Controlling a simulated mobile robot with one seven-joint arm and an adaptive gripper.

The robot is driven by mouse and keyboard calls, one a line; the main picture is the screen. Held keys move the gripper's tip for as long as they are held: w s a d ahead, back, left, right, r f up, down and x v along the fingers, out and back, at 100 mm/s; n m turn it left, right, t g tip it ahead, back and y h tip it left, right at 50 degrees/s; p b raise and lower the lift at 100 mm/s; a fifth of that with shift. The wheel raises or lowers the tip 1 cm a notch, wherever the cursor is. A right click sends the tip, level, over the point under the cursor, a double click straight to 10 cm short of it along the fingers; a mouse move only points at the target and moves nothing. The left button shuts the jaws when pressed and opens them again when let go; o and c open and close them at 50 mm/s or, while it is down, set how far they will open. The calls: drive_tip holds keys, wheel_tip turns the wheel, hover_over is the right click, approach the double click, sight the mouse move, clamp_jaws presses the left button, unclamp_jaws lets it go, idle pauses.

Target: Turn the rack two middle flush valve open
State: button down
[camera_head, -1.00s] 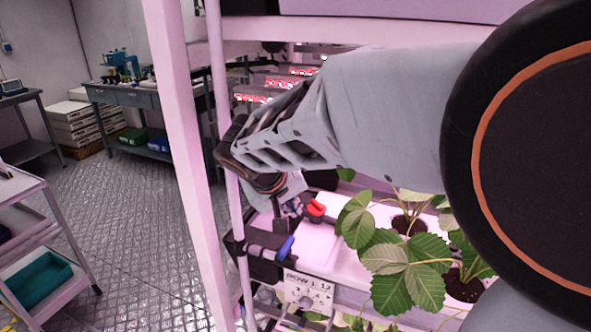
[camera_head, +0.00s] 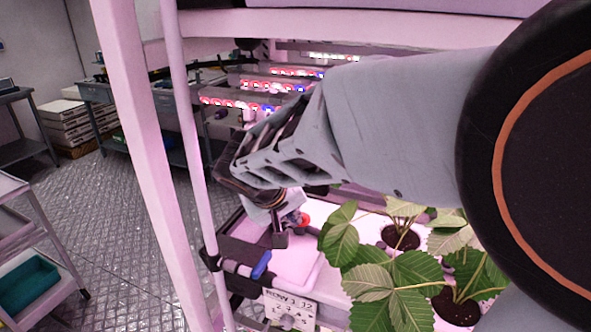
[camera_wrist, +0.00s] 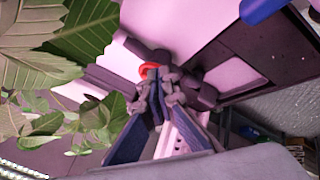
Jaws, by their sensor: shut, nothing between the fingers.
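A valve with a red handle (camera_head: 301,220) sits at the near left end of the pale growing tray (camera_head: 315,208). A second valve with a blue handle (camera_head: 261,264) is on the dark pipe at the tray's front corner. My gripper (camera_head: 280,240) points down beside the red handle, on its left in the head view, and partly overlaps it. In the wrist view my gripper (camera_wrist: 158,88) is shut and empty, its tips close to the red handle (camera_wrist: 149,68). Contact cannot be told. The blue handle (camera_wrist: 262,8) is at the top right there.
Strawberry plants (camera_head: 405,275) fill the tray right of the valves, with leaves near my arm. A white upright post (camera_head: 145,165) and a thinner pole (camera_head: 190,150) stand to the left. A printed label plate (camera_head: 290,310) hangs below the tray edge. Open floor lies further left.

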sight(309, 221)
drive_tip(key=shift+w+d+n+y, duration=0.1)
drive_tip(key=shift+d+n+y, duration=0.3)
drive_tip(key=shift+d+n, duration=0.25)
idle(0.4)
drive_tip(key=shift+d+n+y, duration=0.3)
drive_tip(key=shift+n+y, duration=0.2)
drive_tip(key=shift+n, duration=0.35)
drive_tip(key=shift+d, duration=0.15)
drive_tip(key=shift+d+b, duration=0.6)
drive_tip(key=shift+b, duration=0.15)
drive_tip(key=shift+w+a+r+t+b, duration=0.15)
drive_tip(key=shift+a+b, duration=0.05)
drive_tip(key=shift+a, duration=0.2)
drive_tip(key=shift+w+a+r+t+b, duration=0.15)
drive_tip(key=shift+a+b, duration=0.05)
drive_tip(key=shift+a, duration=0.2)
drive_tip(key=shift+s+a+r, duration=0.1)
drive_tip(key=shift+r, duration=0.3)
drive_tip(key=v, duration=0.7)
drive_tip(key=shift+s+d, duration=0.35)
drive_tip(key=shift+s, duration=0.05)
drive_tip(key=shift+f, duration=0.1)
